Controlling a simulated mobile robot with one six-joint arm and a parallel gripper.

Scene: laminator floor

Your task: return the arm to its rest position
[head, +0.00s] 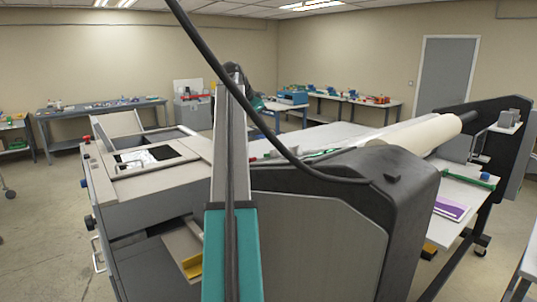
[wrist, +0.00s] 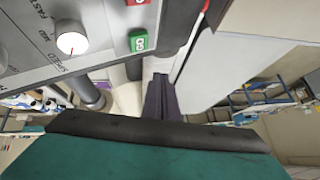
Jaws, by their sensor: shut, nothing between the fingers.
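My arm rises through the middle of the head view, with a teal lower link and a grey upper link, and a black cable loops beside it. My gripper (wrist: 160,82) shows in the wrist view as dark fingers close together beyond the black-edged teal casing. It is shut, with nothing seen between the fingers. In the head view I cannot make the fingers out. A control panel (wrist: 105,50) fills the upper left of the wrist view, with a white speed knob (wrist: 72,42), a green button (wrist: 138,42) and part of a red one. I see no contact between fingers and panel.
The laminator (head: 315,235) stands close in front, with a pale roll (head: 410,138) at its right. A machine with an open lid (head: 150,160) is on the left. Benches (head: 100,107) line the back wall. Open floor (head: 35,235) lies at the left.

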